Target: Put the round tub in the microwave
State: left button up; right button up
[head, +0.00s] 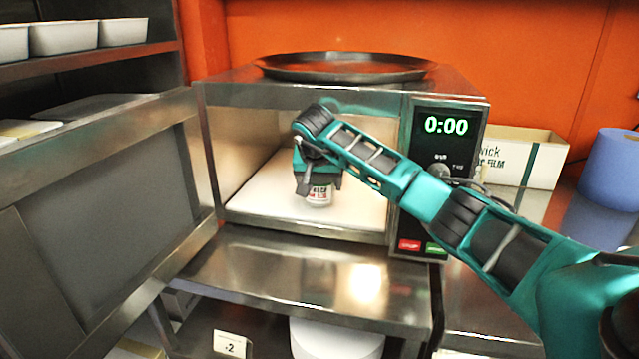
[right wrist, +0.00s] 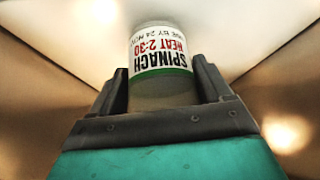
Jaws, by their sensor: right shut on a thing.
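The round tub (head: 319,195) has a white label with red and dark print. It is inside the open microwave (head: 300,232), above or on the pale floor of the cavity; I cannot tell whether it touches. My right gripper (head: 318,180) reaches in from the right and is shut on the tub from above. In the right wrist view the tub (right wrist: 160,60) sits between the two dark fingers, and its label reads "SPINACH HEAT 2:30". The microwave display (head: 446,125) shows 0:00. My left gripper is not in view.
The microwave door (head: 110,215) stands open to the left. A dark round pan (head: 345,68) lies on top of the microwave. A steel shelf (head: 310,285) runs in front of it. A white box (head: 525,155) and a blue roll (head: 610,170) stand at the right.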

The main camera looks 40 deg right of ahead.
jog(key=shift+f, duration=0.45)
jog(key=o, duration=1.2)
